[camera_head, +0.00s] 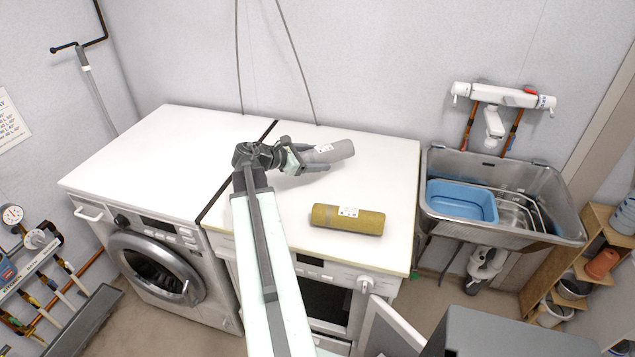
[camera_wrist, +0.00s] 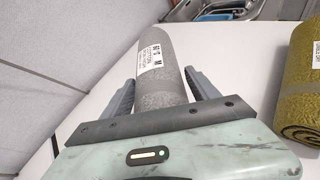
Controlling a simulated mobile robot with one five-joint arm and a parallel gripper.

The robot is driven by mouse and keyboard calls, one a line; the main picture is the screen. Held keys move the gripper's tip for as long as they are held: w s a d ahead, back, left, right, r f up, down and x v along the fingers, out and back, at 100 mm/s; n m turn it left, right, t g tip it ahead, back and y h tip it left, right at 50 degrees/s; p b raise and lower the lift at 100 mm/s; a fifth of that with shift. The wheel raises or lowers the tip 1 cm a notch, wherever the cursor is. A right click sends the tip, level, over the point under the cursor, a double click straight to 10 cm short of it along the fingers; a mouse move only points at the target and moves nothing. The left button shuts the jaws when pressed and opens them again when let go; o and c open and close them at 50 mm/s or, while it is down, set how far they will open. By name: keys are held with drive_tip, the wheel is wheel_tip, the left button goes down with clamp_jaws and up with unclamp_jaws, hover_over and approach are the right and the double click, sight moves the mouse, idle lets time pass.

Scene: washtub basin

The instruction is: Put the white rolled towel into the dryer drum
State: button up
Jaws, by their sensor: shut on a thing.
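I see no plainly white rolled towel; a light grey roll (camera_head: 336,150) with a white label is in my gripper (camera_head: 318,158). My gripper is shut on the near end of this roll, over the right machine's white top. In the wrist view the grey roll (camera_wrist: 153,58) points away between the two fingers. I cannot tell whether it touches the top. An olive-yellow roll (camera_head: 347,219) with a label lies apart on the same top, nearer the front. The left machine has a round door (camera_head: 155,270) that looks shut. I cannot tell which machine is the dryer; no drum interior shows clearly.
A white panel (camera_head: 392,330), perhaps an open door, juts out at the right machine's front. A metal sink (camera_head: 530,238) with a blue basin (camera_head: 461,201) stands to the right. Wooden shelves (camera_head: 590,218) stand beyond it. The left machine's top (camera_head: 160,150) is clear.

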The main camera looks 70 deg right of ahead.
sight(316, 183)
wheel_tip(316, 183, down, 7)
drive_tip(key=b, duration=0.5)
drive_tip(key=shift+r, duration=0.25)
drive_tip(key=shift+f, duration=0.1)
drive_tip(key=o, duration=1.5)
